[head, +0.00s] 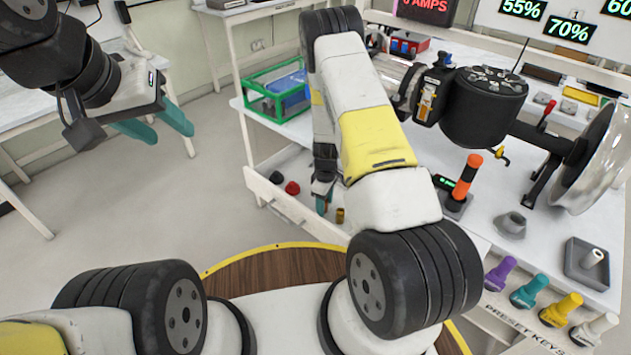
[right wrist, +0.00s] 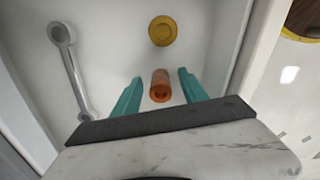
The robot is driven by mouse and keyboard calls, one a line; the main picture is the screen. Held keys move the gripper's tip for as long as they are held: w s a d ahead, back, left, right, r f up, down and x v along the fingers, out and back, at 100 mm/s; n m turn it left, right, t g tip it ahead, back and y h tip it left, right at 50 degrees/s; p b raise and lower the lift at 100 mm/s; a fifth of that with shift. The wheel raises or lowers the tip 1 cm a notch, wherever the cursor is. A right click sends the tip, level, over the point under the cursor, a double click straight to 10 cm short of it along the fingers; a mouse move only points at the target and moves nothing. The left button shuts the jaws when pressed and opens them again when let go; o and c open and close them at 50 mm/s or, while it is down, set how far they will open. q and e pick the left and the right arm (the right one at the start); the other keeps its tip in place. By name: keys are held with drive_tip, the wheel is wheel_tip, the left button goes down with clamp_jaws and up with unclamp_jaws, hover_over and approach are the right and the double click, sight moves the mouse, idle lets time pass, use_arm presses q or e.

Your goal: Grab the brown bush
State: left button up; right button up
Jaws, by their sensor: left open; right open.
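The brown bush (right wrist: 160,86) is a small orange-brown cylinder with a hole in its end. In the right wrist view it stands between the two teal fingers of my right gripper (right wrist: 158,84), with a gap on each side. My right gripper is open and reaches down into the white drawer (right wrist: 110,40). In the head view my right gripper (head: 322,203) is mostly hidden by its own arm. A small brass-brown piece (head: 340,215) shows beside it; I cannot tell whether it is the bush. My left gripper (head: 168,130) is open and empty, above the floor at upper left.
A gold round piece (right wrist: 163,30) and a grey wrench (right wrist: 68,65) lie in the drawer. A red piece (head: 292,188) and a dark piece (head: 276,177) sit further left. The drawer walls are close around my right gripper. The bench above holds a motor rig (head: 485,105).

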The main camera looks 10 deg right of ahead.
clamp_jaws()
drive_tip(key=shift+r, duration=0.15)
